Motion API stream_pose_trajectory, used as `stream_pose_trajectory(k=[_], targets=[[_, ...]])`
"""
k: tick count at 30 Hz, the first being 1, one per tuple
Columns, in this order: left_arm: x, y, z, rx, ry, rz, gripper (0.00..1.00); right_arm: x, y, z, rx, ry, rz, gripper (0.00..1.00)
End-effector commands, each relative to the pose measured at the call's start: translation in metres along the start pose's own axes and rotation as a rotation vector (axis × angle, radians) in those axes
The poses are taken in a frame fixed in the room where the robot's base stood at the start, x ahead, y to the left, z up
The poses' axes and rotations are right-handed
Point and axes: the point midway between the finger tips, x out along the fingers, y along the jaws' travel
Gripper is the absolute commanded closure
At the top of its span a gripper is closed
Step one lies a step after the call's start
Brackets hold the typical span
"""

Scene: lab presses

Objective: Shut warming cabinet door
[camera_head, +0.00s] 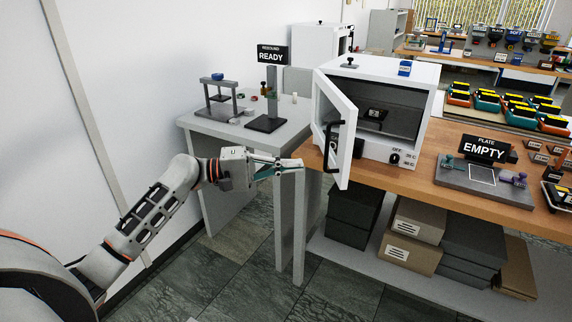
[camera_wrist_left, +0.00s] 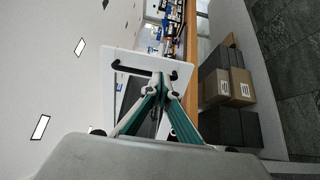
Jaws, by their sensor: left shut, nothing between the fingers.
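The white warming cabinet (camera_head: 385,72) stands on the wooden bench. Its door (camera_head: 330,113) is hinged at the left and stands wide open, swung out toward me, with a black bar handle (camera_head: 336,139) on it. Inside is a shelf with a small dark item (camera_head: 374,114). My left gripper (camera_head: 299,163) is shut and empty, a little left of the door, near its lower edge. In the left wrist view, the fingertips (camera_wrist_left: 159,76) appear in front of the door (camera_wrist_left: 125,63) and its black handle (camera_wrist_left: 146,71). I cannot tell whether they touch. My right gripper is not in view.
A grey side table (camera_head: 240,132) with a small press and a READY sign (camera_head: 271,55) stands left of the bench. A plate fixture with an EMPTY sign (camera_head: 484,148) is right of the cabinet. Cardboard boxes (camera_head: 412,236) sit on the shelf below. Floor in front is clear.

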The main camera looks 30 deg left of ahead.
Motion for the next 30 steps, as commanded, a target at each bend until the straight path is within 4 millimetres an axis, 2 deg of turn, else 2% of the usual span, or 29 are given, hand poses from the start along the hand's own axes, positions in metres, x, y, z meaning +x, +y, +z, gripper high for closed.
stream_pose_trajectory(k=[1,9,15,21,30], targets=[[0.011,0.004,0.001,0.001,-0.002,0.005,1.0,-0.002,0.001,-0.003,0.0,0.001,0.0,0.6],[0.063,0.004,0.001,0.003,-0.002,0.003,1.0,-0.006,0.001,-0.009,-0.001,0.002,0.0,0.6],[0.089,0.002,0.0,0.001,0.0,0.002,1.0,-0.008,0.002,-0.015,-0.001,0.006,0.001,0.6],[0.098,0.0,0.0,0.001,0.0,0.0,1.0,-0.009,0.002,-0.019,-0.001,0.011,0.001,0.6],[0.099,0.0,0.0,0.002,0.001,-0.001,1.0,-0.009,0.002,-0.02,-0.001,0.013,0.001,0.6]])
